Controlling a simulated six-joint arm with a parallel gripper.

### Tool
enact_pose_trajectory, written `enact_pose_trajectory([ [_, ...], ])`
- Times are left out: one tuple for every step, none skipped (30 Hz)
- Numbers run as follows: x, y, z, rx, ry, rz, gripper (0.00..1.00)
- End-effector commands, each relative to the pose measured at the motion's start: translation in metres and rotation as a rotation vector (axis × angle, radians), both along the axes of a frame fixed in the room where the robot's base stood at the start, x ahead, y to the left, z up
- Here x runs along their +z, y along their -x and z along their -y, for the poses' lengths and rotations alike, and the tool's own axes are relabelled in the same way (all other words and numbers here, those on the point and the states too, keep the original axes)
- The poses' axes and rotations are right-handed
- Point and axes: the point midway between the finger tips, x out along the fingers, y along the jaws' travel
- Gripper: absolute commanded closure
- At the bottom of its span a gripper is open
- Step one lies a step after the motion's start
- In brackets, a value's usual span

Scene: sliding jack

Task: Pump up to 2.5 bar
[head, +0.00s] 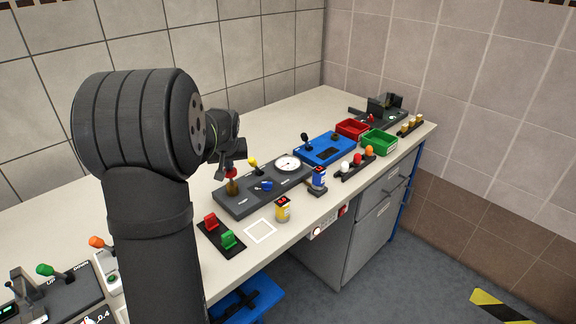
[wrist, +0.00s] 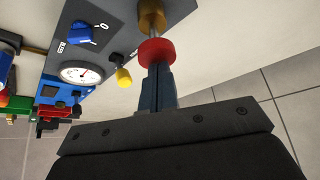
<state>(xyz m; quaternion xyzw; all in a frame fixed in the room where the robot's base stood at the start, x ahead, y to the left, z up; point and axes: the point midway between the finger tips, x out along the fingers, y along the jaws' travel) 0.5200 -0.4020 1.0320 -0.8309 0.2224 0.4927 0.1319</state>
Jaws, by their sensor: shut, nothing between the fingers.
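The grey pump panel (head: 243,205) lies on the bench in front of my arm. At its left end a red knob (head: 231,172) sits on a brass cylinder (head: 232,187); in the wrist view the red knob (wrist: 155,51) is right at my fingertips. My gripper (head: 231,163) is shut and empty, its fingers (wrist: 157,68) pointing down at the knob's top; whether they touch it I cannot tell. The round white gauge (head: 288,163) is on the panel; its needle (wrist: 83,74) shows but the reading is too small. A blue valve knob (head: 265,186) and yellow-tipped lever (head: 253,162) are beside the pump.
A blue panel (head: 325,148), red bin (head: 352,128) and green bin (head: 379,142) stand farther right. Bare bench lies behind the panel.

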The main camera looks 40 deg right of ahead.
Motion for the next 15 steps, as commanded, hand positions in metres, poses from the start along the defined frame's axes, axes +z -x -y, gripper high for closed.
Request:
enact_pose_trajectory([
  [-0.002,0.000,0.000,0.000,-0.001,-0.002,1.00],
  [-0.003,0.000,0.000,0.000,-0.001,-0.002,1.00],
  [-0.005,0.000,0.000,0.000,-0.002,-0.001,1.00],
  [-0.007,0.000,0.000,0.000,-0.002,-0.001,1.00],
  [-0.008,0.000,0.000,0.000,-0.002,-0.001,1.00],
  [-0.010,0.000,0.000,0.000,0.000,-0.001,1.00],
  [-0.012,0.000,0.000,0.000,0.000,-0.001,1.00],
  [-0.013,0.000,0.000,-0.001,-0.001,-0.001,1.00],
  [-0.015,0.000,0.000,0.000,0.000,-0.001,1.00],
  [-0.017,0.000,0.000,0.000,-0.002,-0.001,1.00],
  [-0.019,0.000,0.000,0.000,-0.002,-0.001,1.00],
  [-0.021,0.000,0.000,0.000,-0.002,-0.002,1.00],
  [-0.023,0.000,0.000,0.000,-0.002,-0.002,1.00],
  [-0.024,0.000,0.000,0.000,-0.002,-0.002,1.00],
  [-0.026,0.000,0.000,0.000,-0.001,-0.003,1.00],
])
